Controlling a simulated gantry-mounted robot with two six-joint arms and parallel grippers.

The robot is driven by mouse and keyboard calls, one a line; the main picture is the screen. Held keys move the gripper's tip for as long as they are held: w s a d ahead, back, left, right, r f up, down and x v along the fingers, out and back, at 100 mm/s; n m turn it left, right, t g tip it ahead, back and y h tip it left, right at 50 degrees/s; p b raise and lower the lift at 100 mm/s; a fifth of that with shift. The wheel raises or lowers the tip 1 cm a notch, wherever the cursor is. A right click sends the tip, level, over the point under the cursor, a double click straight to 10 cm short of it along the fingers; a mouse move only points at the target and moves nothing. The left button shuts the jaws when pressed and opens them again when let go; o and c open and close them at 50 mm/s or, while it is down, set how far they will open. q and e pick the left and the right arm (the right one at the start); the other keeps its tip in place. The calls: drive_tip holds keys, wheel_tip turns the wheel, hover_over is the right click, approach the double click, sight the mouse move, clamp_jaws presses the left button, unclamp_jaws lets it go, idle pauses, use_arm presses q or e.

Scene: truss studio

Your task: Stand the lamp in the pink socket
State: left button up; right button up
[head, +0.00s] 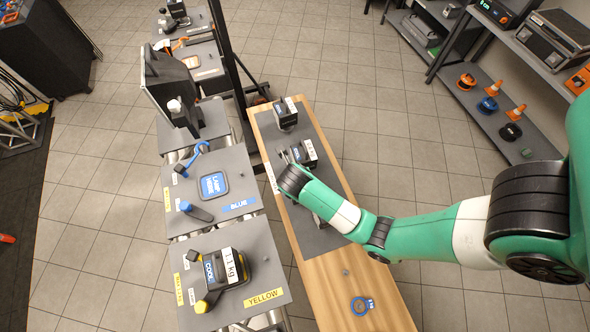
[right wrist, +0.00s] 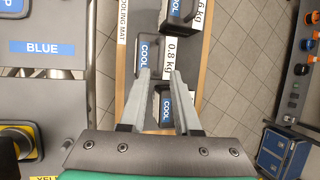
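No pink socket shows clearly in either view. Dark lamp-like blocks with blue COOL labels stand on the grey cooling mat (head: 323,237): one at the far end (head: 285,115) and one beside my right gripper (head: 290,166). In the right wrist view, a block (right wrist: 178,14) is at the top, another (right wrist: 146,52) is beyond the left finger, and a third (right wrist: 165,108) shows between the fingers. My right gripper (right wrist: 161,78) is open; I cannot tell how far its fingers are above the blocks. My left gripper is not in view.
A blue station has a LAMP HERE pad (head: 213,185), apparently bare. The yellow station (head: 265,297) bears a 1.1 kg block (head: 226,268). A blue ring (head: 361,305) lies on the wooden bench (head: 340,290). Shelves (head: 490,115) with small cones stand at right.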

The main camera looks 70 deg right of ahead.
drive_tip(key=b+x, duration=0.1)
drive_tip(key=x, duration=0.5)
drive_tip(key=shift+d+f, duration=0.1)
drive_tip(key=shift+f, duration=0.1)
drive_tip(key=b+x, duration=0.2)
drive_tip(key=x, duration=0.3)
clamp_jaws()
drive_tip(key=shift+d+r, duration=0.1)
idle(0.9)
